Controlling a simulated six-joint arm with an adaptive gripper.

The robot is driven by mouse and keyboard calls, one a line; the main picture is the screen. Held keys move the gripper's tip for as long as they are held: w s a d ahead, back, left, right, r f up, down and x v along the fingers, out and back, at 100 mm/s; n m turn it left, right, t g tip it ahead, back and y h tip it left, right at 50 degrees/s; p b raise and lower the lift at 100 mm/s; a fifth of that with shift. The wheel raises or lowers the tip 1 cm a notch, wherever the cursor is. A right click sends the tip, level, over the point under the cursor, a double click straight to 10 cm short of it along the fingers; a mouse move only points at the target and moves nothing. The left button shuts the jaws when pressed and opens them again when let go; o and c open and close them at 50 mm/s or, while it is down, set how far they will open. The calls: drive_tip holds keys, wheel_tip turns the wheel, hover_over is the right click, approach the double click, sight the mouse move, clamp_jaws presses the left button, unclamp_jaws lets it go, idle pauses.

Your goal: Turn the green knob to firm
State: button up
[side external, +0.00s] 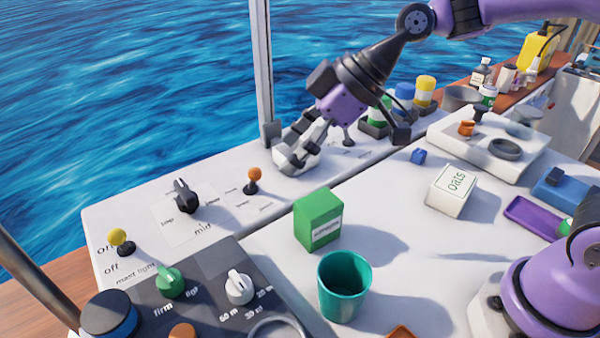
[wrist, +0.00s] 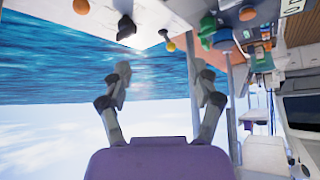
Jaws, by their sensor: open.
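The green knob (side external: 170,283) sits on the dark grey panel at the lower left of the side external view. The label "firm" is printed below and left of it, and a partly covered word starting "ligh" is to its right. My gripper (side external: 290,160) is far from the knob, up and to the right, over the white ledge by the water. In the wrist view my gripper (wrist: 160,90) shows its two fingers apart with nothing between them.
A yellow-topped lever (side external: 121,240), black knob (side external: 185,197) and orange-topped lever (side external: 253,180) stand on the ledge. A green box (side external: 318,219) and teal cup (side external: 343,287) stand right.

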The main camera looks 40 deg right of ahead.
drive_tip(key=s+d+m+t+h, duration=0.1)
drive_tip(key=s+d+m+h, duration=0.2)
drive_tip(key=s+d+m, duration=0.2)
drive_tip(key=d, duration=0.3)
drive_tip(key=shift+s+d+r+h, duration=0.3)
drive_tip(key=shift+d, duration=0.05)
drive_tip(key=n+g+y, duration=0.6)
drive_tip(key=n+y, duration=0.5)
drive_tip(key=n, duration=0.1)
hover_over(176, 273)
drive_tip(key=d, duration=0.5)
wheel_tip(176, 273, down, 6)
drive_tip(key=f, duration=0.7)
drive_tip(key=shift+s+a, duration=0.15)
drive_tip(key=shift+a, duration=0.05)
drive_tip(key=shift+x, duration=2.3)
